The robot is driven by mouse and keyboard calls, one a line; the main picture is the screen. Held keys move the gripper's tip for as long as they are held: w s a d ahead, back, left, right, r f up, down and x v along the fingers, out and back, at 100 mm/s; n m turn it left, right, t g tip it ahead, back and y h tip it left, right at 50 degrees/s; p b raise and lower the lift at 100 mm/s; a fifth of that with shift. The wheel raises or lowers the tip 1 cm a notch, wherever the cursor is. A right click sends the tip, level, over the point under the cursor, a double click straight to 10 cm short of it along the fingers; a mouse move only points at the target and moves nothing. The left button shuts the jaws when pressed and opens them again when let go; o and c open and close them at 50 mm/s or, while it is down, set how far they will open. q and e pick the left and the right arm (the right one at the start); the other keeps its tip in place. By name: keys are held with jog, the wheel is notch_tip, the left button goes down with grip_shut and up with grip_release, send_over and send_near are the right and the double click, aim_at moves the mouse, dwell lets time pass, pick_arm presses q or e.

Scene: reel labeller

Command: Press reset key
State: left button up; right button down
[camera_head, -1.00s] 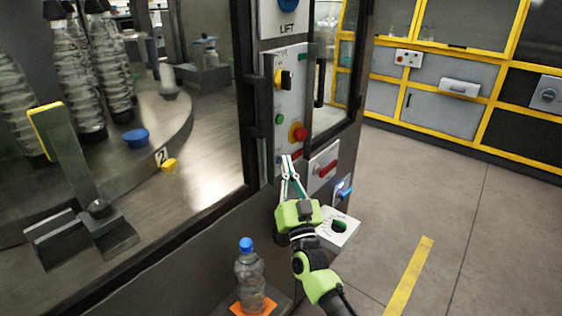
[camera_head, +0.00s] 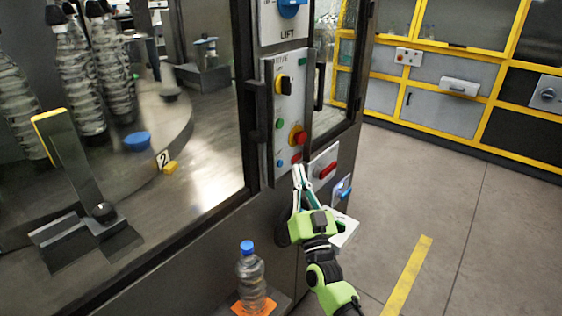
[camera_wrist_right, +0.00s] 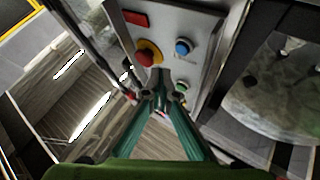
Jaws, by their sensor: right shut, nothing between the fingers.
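The control panel (camera_head: 287,105) on the machine's post carries a small blue button (camera_head: 280,163) low on its left. No reset label is readable. A red mushroom knob (camera_head: 299,136) on a yellow base sits above it, with a red rectangular key (camera_head: 296,158) beside it. My right gripper (camera_head: 299,168) is shut and empty, its tips just below and right of the blue button in the head view. In the right wrist view the gripper tips (camera_wrist_right: 159,74) are in front of the panel, near the mushroom knob (camera_wrist_right: 148,55), with the blue button (camera_wrist_right: 183,47) beyond them. Contact cannot be told.
A red-handled switch box (camera_head: 324,168) is right of the gripper. A bottle with a blue cap (camera_head: 251,278) stands on a low ledge below. The machine's glass enclosure fills the left. Open floor (camera_head: 420,190) lies to the right.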

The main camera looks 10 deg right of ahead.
jog(key=shift+s+d+p, duration=0.4)
jog(key=shift+s+d, duration=0.4)
jog(key=shift+s, duration=0.2)
notch_tip(320, 180, down, 22)
jog(key=s+a+n+g+y, duration=0.1)
jog(key=s+n+g+y, duration=0.1)
jog(key=g, duration=0.3)
jog(key=s+f+g, duration=0.2)
jog(key=s+f, duration=0.2)
jog(key=f, duration=0.3)
jog(key=s+f+n+g, duration=0.15)
jog(key=s+f, duration=0.25)
jog(key=f, duration=0.4)
jog(key=s+f+g, duration=0.3)
jog(key=s+f, duration=0.2)
jog(key=f, duration=0.2)
jog(key=s+d+f+g, duration=0.1)
jog(key=s+f+g, duration=0.2)
jog(key=s+f, duration=0.4)
jog(key=s+d+f+n+g+h, duration=0.1)
jog(key=s+f+g, duration=0.3)
jog(key=s, duration=1.7)
jog(key=s+d+f+g+h, duration=0.1)
jog(key=s+f+g, duration=0.3)
jog(key=s+f, duration=0.7)
jog(key=s, duration=0.4)
jog(key=shift+d+f, duration=0.4)
jog(key=shift+n, duration=0.25)
